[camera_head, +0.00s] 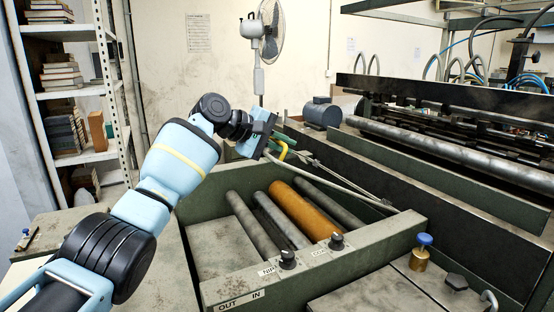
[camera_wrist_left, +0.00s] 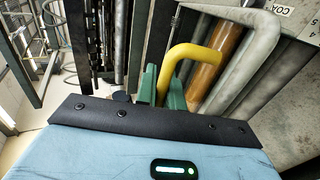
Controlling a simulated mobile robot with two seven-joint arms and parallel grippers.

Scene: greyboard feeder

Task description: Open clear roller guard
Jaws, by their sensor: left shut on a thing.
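My left gripper (camera_head: 280,142) reaches over the far end of the roller bay. Its green fingers are shut on a yellow handle (camera_head: 283,151). In the left wrist view, the yellow handle (camera_wrist_left: 192,56) bends down between the green fingertips (camera_wrist_left: 162,86). A grey rod (camera_head: 335,180) runs from near the handle to the right, above the rollers. The guard's clear panel cannot be made out, so its angle is hard to tell. Several rollers lie in the bay, one of them orange-brown (camera_head: 303,208). My right gripper is not in view.
The bay's front wall (camera_head: 330,262) carries two black knobs and an OUT IN label. A brass part with a blue cap (camera_head: 420,252) stands on the right cover. A long machine with a grey roller (camera_head: 440,150) lies behind. Shelving (camera_head: 85,95) stands at left.

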